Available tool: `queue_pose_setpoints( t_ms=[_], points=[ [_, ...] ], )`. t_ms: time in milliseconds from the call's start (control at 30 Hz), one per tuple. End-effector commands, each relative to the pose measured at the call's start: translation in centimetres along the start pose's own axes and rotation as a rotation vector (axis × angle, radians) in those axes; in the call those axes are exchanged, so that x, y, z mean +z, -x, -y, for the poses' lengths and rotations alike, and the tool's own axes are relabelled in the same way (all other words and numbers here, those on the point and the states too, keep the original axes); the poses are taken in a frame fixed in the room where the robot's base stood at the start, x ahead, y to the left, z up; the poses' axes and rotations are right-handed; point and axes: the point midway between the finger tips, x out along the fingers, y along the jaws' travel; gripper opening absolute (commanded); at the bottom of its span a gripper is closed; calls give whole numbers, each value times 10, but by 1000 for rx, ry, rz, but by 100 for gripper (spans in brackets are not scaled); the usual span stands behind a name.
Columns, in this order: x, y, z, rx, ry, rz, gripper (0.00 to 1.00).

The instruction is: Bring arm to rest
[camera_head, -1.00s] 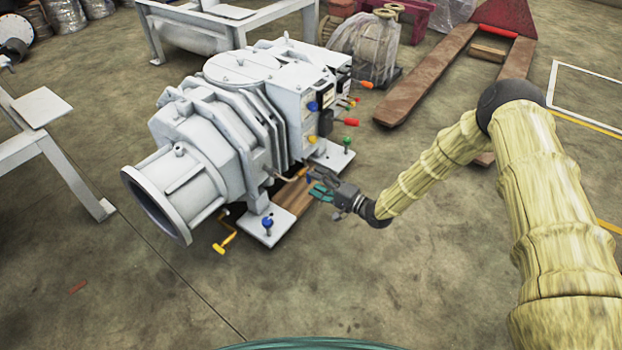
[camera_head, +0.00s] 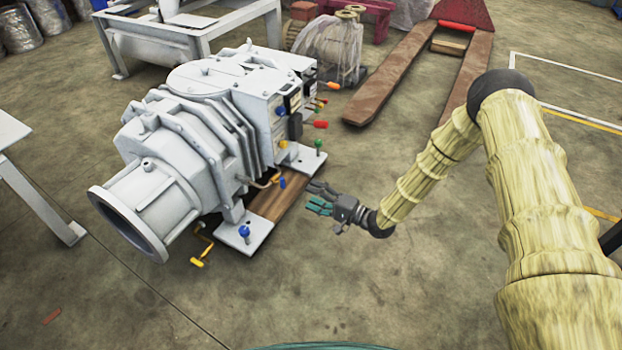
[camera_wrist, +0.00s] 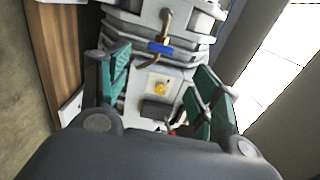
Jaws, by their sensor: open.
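The grey vacuum pump (camera_head: 185,140) stands on the floor on a wooden board with metal plates, left of centre in the head view. My gripper (camera_head: 313,198) is open and empty to the right of the pump, apart from it. In the wrist view, my gripper (camera_wrist: 165,90) shows two teal-padded fingers spread wide. The blue handle also shows in the head view (camera_head: 282,183). A yellow crank (camera_head: 200,250) hangs at the pump's lower front.
A red pallet jack with brown forks (camera_head: 400,75) stands at the back right. A wrapped machine (camera_head: 330,48) and a grey metal frame (camera_head: 190,30) stand behind the pump. A grey table (camera_head: 40,185) is at the left.

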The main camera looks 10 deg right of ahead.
Motion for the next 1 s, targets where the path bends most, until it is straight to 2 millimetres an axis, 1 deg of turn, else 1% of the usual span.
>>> queue_pose_setpoints(
  t_ms=[167, 267, 367, 467, 500, 567, 600, 667, 700, 733, 767, 800, 867, 900, 967, 1000],
  points=[
    [0, 0, 0, 2, 1, -1, 64],
    [7, 1, -6, 28, 12, -11, 64],
    [23, 6, -24, 105, 43, -40, 64],
    [50, 21, -51, 242, 100, -71, 64],
    [62, 30, -63, 308, 127, -80, 64],
    [80, 47, -81, 413, 170, -84, 64],
    [93, 60, -92, 485, 197, -81, 64],
    [113, 82, -108, 595, 238, -67, 64],
    [127, 99, -117, 669, 265, -50, 64],
    [136, 112, -123, 725, 284, -37, 64],
    [146, 126, -128, 779, 303, -22, 64],
    [159, 144, -134, 850, 326, 3, 64],
    [177, 173, -141, 951, 359, 47, 64],
    [189, 192, -143, 1018, 378, 78, 64],
    [206, 220, -145, 1108, 404, 129, 64],
    [215, 238, -145, 1163, 416, 160, 64]
  ],
)
